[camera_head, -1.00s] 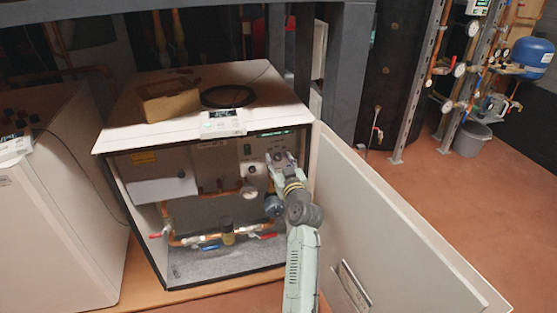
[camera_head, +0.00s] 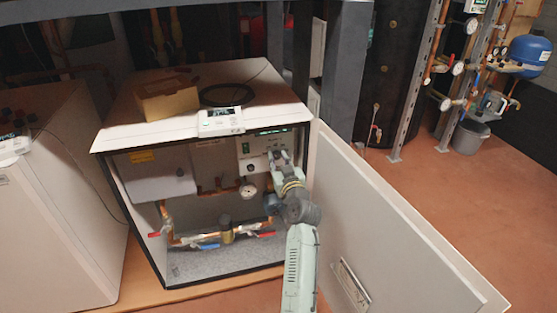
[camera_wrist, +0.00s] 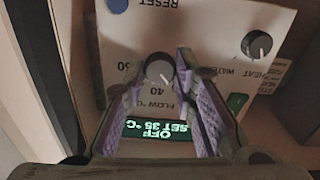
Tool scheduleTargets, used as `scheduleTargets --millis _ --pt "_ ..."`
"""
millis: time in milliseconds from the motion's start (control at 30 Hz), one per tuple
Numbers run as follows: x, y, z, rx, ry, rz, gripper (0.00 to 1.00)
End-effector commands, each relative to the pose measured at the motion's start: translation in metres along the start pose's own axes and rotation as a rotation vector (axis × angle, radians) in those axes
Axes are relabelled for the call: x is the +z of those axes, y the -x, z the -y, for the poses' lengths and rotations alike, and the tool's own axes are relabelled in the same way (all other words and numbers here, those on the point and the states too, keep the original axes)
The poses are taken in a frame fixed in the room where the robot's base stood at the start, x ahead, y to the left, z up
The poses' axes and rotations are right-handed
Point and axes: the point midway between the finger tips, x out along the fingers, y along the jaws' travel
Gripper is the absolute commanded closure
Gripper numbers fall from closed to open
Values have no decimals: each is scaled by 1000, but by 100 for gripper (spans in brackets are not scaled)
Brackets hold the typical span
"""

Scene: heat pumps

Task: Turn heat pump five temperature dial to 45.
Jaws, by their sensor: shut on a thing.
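The temperature dial (camera_wrist: 159,69) is a grey round knob on the pale control panel (camera_wrist: 215,30). In the wrist view the panel appears upside down, with "40", "50" and "FLOW °C" marks around the dial. My gripper (camera_wrist: 162,72) has its purple-padded fingers on either side of the dial, shut on it. The green display (camera_wrist: 155,130) beyond the fingers reads "OFF" and "SET 35 °C". In the head view my gripper (camera_head: 281,158) is at the panel inside the open heat pump (camera_head: 110,135), and hides the dial.
A second black knob (camera_wrist: 256,45) marked "WATER HEAT" sits beside the dial. A blue reset button (camera_wrist: 117,5) is at the panel edge. The open door (camera_head: 390,230) stands right of my arm. Pipes and valves (camera_head: 225,235) lie below the panel.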

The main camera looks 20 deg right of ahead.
Motion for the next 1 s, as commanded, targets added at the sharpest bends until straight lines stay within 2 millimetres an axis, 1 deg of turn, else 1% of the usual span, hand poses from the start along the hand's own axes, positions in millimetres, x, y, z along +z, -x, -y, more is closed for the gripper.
scheduleTargets --millis 167,367,1000 --pt "-1 -1 1 -1 -53 -1 100" --pt "-1 -1 1 -2 -183 -1 100" --pt "-2 -1 0 -1 -785 -1 100"
